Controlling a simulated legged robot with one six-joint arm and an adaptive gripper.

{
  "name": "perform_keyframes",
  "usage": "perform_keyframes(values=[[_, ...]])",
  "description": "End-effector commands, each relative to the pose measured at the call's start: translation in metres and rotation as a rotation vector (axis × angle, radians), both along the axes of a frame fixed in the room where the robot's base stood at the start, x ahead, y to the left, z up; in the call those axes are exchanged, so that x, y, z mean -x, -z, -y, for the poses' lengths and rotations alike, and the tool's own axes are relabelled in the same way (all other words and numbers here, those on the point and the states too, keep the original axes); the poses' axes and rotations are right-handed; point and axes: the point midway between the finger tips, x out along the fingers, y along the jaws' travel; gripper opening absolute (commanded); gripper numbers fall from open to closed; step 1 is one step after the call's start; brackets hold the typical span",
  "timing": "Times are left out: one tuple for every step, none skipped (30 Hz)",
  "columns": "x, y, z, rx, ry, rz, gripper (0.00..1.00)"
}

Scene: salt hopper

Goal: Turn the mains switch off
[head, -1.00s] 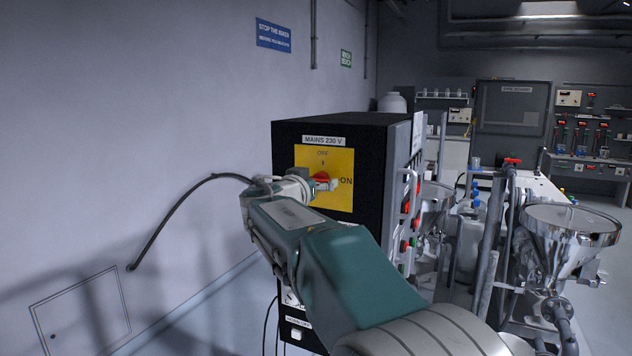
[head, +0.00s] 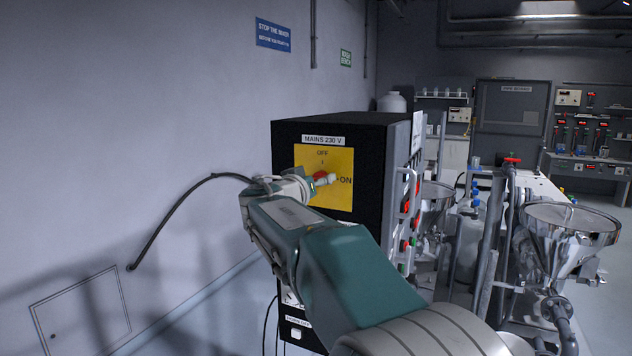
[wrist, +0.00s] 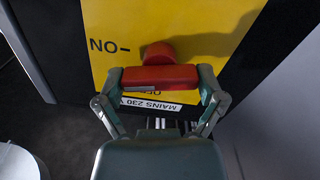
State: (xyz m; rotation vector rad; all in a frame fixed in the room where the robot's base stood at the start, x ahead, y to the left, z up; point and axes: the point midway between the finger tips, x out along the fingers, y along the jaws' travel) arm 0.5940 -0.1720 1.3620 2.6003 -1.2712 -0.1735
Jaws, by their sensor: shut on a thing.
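The mains switch is a red rotary knob with a bar handle (wrist: 160,78) on a yellow plate (head: 335,160). The plate is marked OFF at the top and ON at the right and sits on a black cabinet (head: 355,128) labelled MAINS 230 V. The wrist view shows these labels upside down, with OFF partly hidden behind the handle. My gripper (wrist: 161,75) is shut on the red handle, one finger at each end. The bar lies level in the wrist view, with ON to its upper left. In the head view my gripper (head: 322,183) partly covers the red knob (head: 320,175).
A plain wall (head: 130,120) stands close on the left. The cabinet's right side carries several red and green controls (head: 405,205). A steel hopper (head: 570,235) and piping stand to the right. Benches and panels are at the back.

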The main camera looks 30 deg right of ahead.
Motion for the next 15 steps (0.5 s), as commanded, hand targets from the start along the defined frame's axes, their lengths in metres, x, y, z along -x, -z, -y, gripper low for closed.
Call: perform_keyframes(values=[[-0.0013,0.0001,-0.0018,0.027,-0.006,-0.035,0.41],[-0.0014,0.0001,-0.0019,0.045,-0.006,-0.057,0.41],[-0.0015,0.0002,-0.0021,0.068,-0.006,-0.087,0.41],[-0.0016,0.0002,-0.0021,0.086,-0.006,-0.11,0.41],[-0.0017,0.0002,-0.0022,0.103,-0.006,-0.132,0.41],[-0.0018,0.0003,-0.0023,0.127,-0.006,-0.162,0.41],[-0.002,0.0003,-0.0024,0.145,-0.006,-0.185,0.41],[-0.002,0.0003,-0.0025,0.163,-0.007,-0.208,0.41],[-0.0022,0.0005,-0.0026,0.186,-0.007,-0.237,0.41],[-0.0022,0.0005,-0.0026,0.204,-0.007,-0.26,0.41],[-0.0023,0.0005,-0.0027,0.221,-0.007,-0.283,0.41],[-0.0025,0.0006,-0.0028,0.244,-0.007,-0.312,0.41],[-0.0025,0.0007,-0.0029,0.262,-0.007,-0.335,0.41],[-0.0025,0.0008,-0.003,0.28,-0.007,-0.358,0.41],[-0.0027,0.0009,-0.0031,0.303,-0.007,-0.386,0.41]])
